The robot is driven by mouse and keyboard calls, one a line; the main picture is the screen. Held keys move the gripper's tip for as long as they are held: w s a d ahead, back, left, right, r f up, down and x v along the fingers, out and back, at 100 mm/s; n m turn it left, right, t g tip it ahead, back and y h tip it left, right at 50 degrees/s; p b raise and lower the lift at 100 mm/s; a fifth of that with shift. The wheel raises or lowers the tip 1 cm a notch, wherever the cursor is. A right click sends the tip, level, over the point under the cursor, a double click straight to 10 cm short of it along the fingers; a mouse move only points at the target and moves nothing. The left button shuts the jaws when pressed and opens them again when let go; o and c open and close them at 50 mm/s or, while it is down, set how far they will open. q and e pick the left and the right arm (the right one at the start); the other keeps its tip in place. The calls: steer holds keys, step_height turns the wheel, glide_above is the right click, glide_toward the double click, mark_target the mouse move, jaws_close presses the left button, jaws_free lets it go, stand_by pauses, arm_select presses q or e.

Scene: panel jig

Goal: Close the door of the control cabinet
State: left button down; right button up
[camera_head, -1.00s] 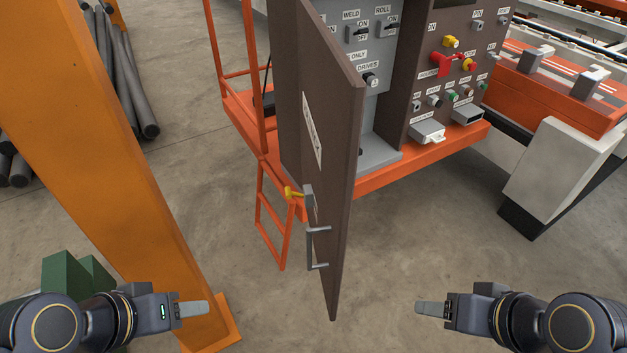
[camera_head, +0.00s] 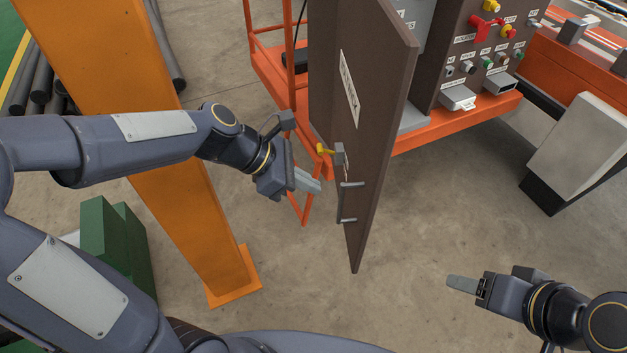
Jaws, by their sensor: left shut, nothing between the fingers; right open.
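The brown cabinet door (camera_head: 375,115) stands open, swung out toward me, with its outer face to the left. It carries a grey bar handle (camera_head: 347,203) near its lower edge and a yellow latch piece (camera_head: 323,149) above that. The control cabinet (camera_head: 465,45) is behind it, and the door hides part of its inside. My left gripper (camera_head: 310,183) is shut and empty, just left of the handle; I cannot tell whether it touches the door. My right gripper (camera_head: 465,285) is open and empty at the lower right, apart from the door.
An orange post (camera_head: 160,150) stands at the left, behind my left arm. An orange platform (camera_head: 450,125) with railing and ladder carries the cabinet. Green blocks (camera_head: 115,240) are at the lower left. A pale box-shaped support (camera_head: 585,150) stands at the right.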

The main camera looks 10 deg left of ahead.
mark_target(365, 202)
arm_select(q)
steer(key=x, duration=0.3)
steer(key=d+r+x, duration=0.1)
steer(key=x, duration=0.5)
steer(key=shift+w+d+r, duration=0.25)
steer(key=shift+w+d, duration=0.15)
steer(key=shift+d, duration=0.4)
